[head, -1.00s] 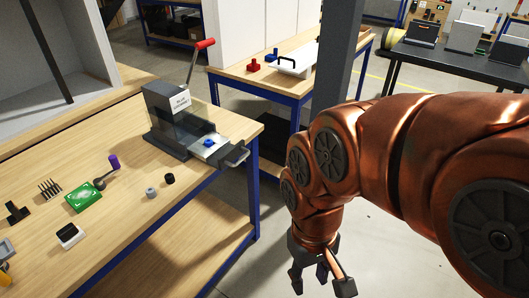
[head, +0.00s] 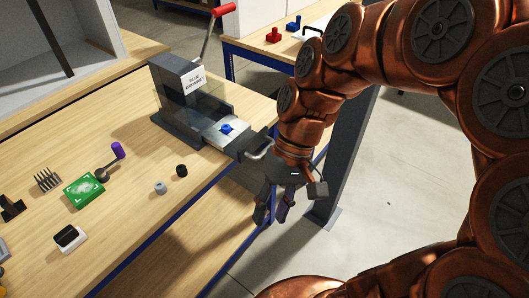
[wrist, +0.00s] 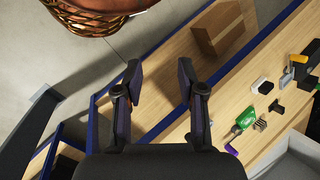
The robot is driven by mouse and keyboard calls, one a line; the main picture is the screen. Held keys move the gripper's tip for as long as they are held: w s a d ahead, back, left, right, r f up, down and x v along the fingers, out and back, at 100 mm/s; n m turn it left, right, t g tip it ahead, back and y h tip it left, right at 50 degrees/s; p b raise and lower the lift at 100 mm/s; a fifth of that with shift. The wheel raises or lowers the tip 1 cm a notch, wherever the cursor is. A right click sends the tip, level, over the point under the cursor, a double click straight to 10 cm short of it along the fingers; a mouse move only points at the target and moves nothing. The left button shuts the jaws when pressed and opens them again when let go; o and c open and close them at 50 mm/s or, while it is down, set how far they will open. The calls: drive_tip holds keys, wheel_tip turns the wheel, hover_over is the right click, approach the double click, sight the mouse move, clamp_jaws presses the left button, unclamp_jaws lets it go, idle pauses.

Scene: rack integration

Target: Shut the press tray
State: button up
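The dark grey press (head: 172,92) stands at the bench's far right corner, with a label on its body and a red-tipped lever (head: 223,10) raised. Its tray (head: 240,137) is slid out toward the bench edge, with a blue piece (head: 227,128) on its light bed. The tray's grey loop handle (head: 262,150) projects past the edge. My gripper (head: 280,207) points down just right of and below the handle in the head view; contact cannot be told. In the wrist view my gripper (wrist: 159,78) has its fingers apart and empty; the tray is not clearly seen there.
On the wooden bench (head: 125,215) lie a green board (head: 84,190), a purple-knobbed tool (head: 117,150), a black cylinder (head: 181,170), a grey cylinder (head: 160,187) and a black-and-white block (head: 69,239). A second bench with red and blue pieces stands behind.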

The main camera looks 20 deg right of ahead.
drive_tip(key=w+f+y+b, duration=0.2)
drive_tip(key=w+y+b, duration=0.35)
drive_tip(key=w, duration=0.85)
drive_tip(key=w+d+f+m+t+y+b, duration=0.1)
drive_tip(key=w+d+f+m+t+y, duration=0.15)
drive_tip(key=w+d+f, duration=0.35)
drive_tip(key=w+d+f+m+t+y, duration=0.2)
drive_tip(key=w+d+f+t+y, duration=0.3)
drive_tip(key=d, duration=0.4)
drive_tip(key=shift+g+h, duration=0.6)
drive_tip(key=shift+g, duration=0.25)
drive_tip(key=a, duration=0.2)
drive_tip(key=w+a+p, duration=0.1)
drive_tip(key=a, duration=0.4)
drive_tip(key=shift+w+r, duration=0.35)
drive_tip(key=shift+w, duration=0.05)
drive_tip(key=shift+a+f+p, duration=0.2)
drive_tip(key=shift+a+p, duration=0.1)
drive_tip(key=shift+a, duration=0.2)
clamp_jaws()
